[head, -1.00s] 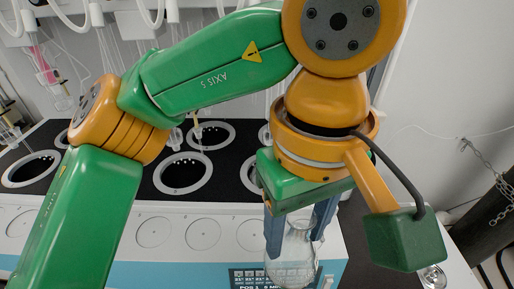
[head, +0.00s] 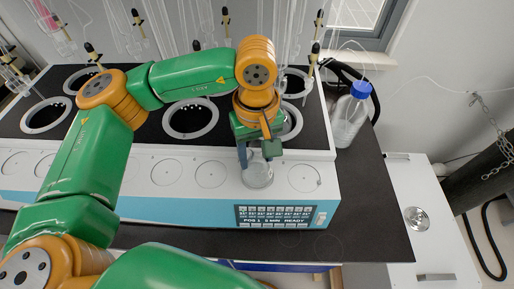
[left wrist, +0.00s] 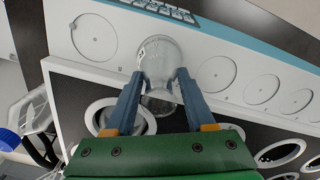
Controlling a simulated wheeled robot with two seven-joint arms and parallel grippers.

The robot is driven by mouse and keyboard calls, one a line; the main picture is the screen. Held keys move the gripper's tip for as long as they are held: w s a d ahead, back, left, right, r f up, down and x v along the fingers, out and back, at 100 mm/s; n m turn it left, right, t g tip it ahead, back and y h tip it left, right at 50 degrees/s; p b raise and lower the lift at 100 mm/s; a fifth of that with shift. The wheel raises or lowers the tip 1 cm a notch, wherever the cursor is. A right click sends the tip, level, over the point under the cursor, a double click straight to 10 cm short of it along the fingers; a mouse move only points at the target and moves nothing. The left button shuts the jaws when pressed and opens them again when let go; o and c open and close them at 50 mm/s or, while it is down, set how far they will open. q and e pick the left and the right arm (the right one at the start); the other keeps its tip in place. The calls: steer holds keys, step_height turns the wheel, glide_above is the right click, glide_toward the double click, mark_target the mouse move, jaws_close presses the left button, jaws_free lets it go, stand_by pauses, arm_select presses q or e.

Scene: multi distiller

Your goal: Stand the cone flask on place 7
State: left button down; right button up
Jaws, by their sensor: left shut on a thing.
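The clear glass cone flask (head: 258,176) is at the white front ledge of the distiller, at the second round place from the right. It also shows in the left wrist view (left wrist: 159,58). My left gripper (head: 256,155) is shut on it, with blue-grey fingers (left wrist: 153,84) on either side of its neck. The flask looks roughly upright. I cannot tell whether its base touches the ledge. The rightmost round place (head: 303,178) is empty, as is the one left of the flask (head: 211,174). No place numbers are readable. My right gripper is not in view.
Behind the ledge is a black top with round wells (head: 190,119) and hanging glassware. A display panel (head: 273,215) is on the front, below the flask. A blue-capped bottle (head: 348,115) stands at the right on the dark bench (head: 375,215).

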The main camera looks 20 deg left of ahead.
arm_select(q)
steer(key=shift+d+f, duration=0.1)
steer(key=shift+f, duration=0.1)
steer(key=shift+c, duration=1.2)
jaws_free()
steer(key=shift+r, duration=0.1)
steer(key=shift+r, duration=0.3)
step_height(320, 180, up, 12)
steer(key=shift+f+b, duration=0.15)
steer(key=shift+b, duration=0.15)
